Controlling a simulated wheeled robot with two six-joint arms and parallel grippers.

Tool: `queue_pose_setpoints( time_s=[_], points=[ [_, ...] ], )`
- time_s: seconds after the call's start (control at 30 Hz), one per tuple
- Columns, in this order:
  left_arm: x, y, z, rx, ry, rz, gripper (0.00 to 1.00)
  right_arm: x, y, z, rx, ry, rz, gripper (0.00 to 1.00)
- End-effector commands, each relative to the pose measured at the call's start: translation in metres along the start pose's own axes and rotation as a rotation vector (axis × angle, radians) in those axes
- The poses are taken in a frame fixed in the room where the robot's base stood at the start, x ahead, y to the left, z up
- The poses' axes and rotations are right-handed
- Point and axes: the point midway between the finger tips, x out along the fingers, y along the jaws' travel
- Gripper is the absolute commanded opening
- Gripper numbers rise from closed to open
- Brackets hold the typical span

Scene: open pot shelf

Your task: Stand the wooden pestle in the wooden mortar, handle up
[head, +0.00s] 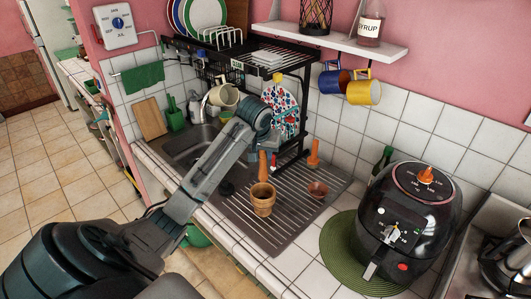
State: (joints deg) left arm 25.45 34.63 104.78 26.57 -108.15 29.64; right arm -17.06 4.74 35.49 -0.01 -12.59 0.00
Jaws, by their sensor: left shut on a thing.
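The wooden mortar (263,205) stands upright on the grooved metal drainboard. The wooden pestle (262,164) is upright right above the mortar's mouth, its lower end at or behind the rim. I cannot tell whether it rests on the bottom inside. My left gripper (266,149) comes down from the wrist over the mortar and is shut on the pestle's upper part. The fingers are small and partly hidden by the arm. My right gripper is not in view.
A small brown bowl (318,190) and an orange-handled tool (313,153) are right of the mortar. A black dish rack (301,115) stands behind, its post close to my wrist. A black air fryer (408,215) sits on a green mat (335,238). The front drainboard is clear.

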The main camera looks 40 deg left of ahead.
Motion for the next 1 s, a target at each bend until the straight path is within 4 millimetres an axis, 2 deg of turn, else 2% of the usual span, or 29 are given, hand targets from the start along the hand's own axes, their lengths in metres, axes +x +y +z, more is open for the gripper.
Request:
queue_pose_setpoints(
  time_s=[0.03,0.17,0.27,0.5,0.6,1.0],
  points=[
    [0.000,0.000,0.000,0.000,0.000,0.000,0.02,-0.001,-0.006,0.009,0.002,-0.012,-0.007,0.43],
    [0.000,0.000,0.000,0.000,0.000,0.000,0.02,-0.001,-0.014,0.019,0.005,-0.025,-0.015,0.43],
    [0.001,0.000,0.001,0.000,0.000,0.000,0.02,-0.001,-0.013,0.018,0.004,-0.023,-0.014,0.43],
    [0.012,0.000,0.005,0.000,-0.001,0.000,0.02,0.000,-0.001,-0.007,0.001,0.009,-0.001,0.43],
    [0.019,0.000,0.008,0.000,-0.001,0.000,0.02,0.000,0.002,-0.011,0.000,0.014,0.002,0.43],
    [0.049,0.000,0.021,0.000,-0.001,0.000,0.02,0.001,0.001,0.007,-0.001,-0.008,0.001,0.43]
  ],
)
